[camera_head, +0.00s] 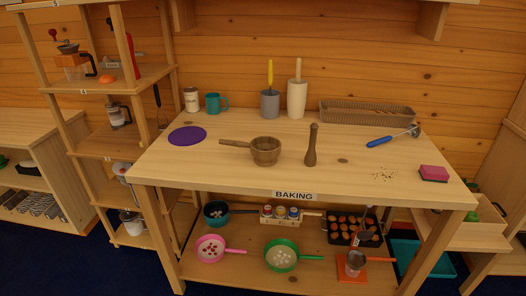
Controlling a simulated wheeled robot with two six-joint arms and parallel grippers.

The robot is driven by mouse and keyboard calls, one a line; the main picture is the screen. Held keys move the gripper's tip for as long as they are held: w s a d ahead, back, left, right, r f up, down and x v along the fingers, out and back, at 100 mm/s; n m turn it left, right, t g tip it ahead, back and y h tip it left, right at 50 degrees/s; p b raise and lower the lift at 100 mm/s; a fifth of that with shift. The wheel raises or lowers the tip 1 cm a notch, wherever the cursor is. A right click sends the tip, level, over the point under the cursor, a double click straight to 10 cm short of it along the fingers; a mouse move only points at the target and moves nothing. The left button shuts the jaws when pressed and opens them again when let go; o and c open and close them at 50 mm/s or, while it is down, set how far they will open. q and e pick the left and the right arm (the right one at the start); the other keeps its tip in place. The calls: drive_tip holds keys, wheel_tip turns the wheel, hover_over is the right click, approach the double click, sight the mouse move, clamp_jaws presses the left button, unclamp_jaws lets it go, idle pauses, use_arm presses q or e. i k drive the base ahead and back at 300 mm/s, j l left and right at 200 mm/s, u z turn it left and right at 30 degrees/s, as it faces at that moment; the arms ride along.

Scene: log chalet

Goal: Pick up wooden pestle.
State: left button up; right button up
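The wooden pestle (311,146) is dark brown and stands upright on the top of the baking table (230,181), near its middle. A brown wooden pot-like vessel (265,151) with a handle pointing left stands just to the left of the pestle, apart from it. Neither of my grippers shows in the head view.
Behind the pestle stand a grey holder (270,104) and a cream holder (297,98) with utensils. A wicker tray (367,112) lies at the back right. Tabletop in front is clear.

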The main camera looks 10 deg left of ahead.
sight(310, 160)
drive_tip(key=i+j, duration=0.15)
drive_tip(key=i, duration=0.4)
drive_tip(key=i+j, duration=0.1)
drive_tip(key=i, duration=0.4)
drive_tip(key=i+j, duration=0.15)
drive_tip(key=i, duration=0.4)
